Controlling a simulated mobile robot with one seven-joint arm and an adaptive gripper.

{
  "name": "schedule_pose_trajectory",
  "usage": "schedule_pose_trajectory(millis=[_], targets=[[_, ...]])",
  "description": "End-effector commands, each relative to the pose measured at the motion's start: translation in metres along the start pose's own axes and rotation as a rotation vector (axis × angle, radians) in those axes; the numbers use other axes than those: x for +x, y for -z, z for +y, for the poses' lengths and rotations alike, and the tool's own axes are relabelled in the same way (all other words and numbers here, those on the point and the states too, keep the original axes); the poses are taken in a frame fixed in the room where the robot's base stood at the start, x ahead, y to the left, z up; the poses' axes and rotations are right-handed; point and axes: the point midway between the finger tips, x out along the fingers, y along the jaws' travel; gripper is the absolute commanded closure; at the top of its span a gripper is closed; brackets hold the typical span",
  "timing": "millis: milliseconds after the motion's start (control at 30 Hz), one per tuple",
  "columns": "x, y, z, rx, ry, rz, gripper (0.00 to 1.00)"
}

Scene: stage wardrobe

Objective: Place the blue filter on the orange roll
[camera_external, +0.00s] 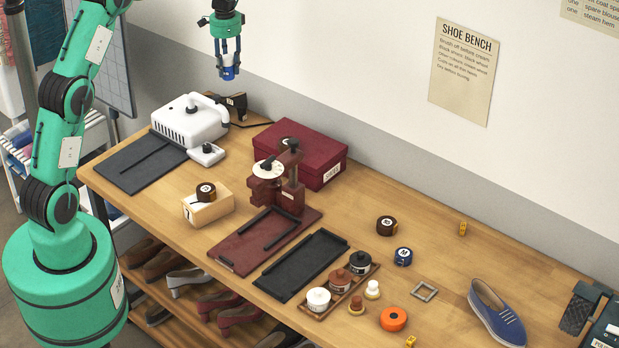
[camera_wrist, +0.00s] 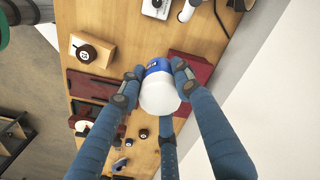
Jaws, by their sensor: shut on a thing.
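My gripper (camera_external: 227,66) is shut on a small blue and white cylinder, which I take to be the blue filter (camera_external: 227,73). It is held high in the air above the back left of the bench. In the wrist view the filter (camera_wrist: 160,95) shows a white rounded end and a blue band between my gripper's fingers (camera_wrist: 155,82). The orange roll (camera_external: 393,319) lies flat on the bench near the front right, far from my gripper, with nothing on it. I cannot make it out in the wrist view.
A white machine (camera_external: 190,119), a dark red box (camera_external: 318,152) and a dark red press (camera_external: 279,181) stand between. Near the roll are a tray of jars (camera_external: 331,296), a metal square frame (camera_external: 424,291), a blue tape roll (camera_external: 403,256) and a blue shoe (camera_external: 496,311).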

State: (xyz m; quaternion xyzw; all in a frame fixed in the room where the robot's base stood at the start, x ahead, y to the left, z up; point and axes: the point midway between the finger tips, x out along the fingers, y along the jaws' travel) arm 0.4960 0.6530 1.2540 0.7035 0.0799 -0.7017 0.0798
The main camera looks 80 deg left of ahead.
Motion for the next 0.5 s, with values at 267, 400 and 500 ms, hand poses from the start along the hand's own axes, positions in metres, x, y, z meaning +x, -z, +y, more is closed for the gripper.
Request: schedule_pose_trajectory(millis=[267,400,500], targets=[[0.001,0.04,0.059,0.12,-0.001,-0.001,0.94],[0.002,0.065,0.102,0.204,-0.001,-0.001,0.94],[0.002,0.082,0.135,0.27,-0.001,-0.001,0.94]])
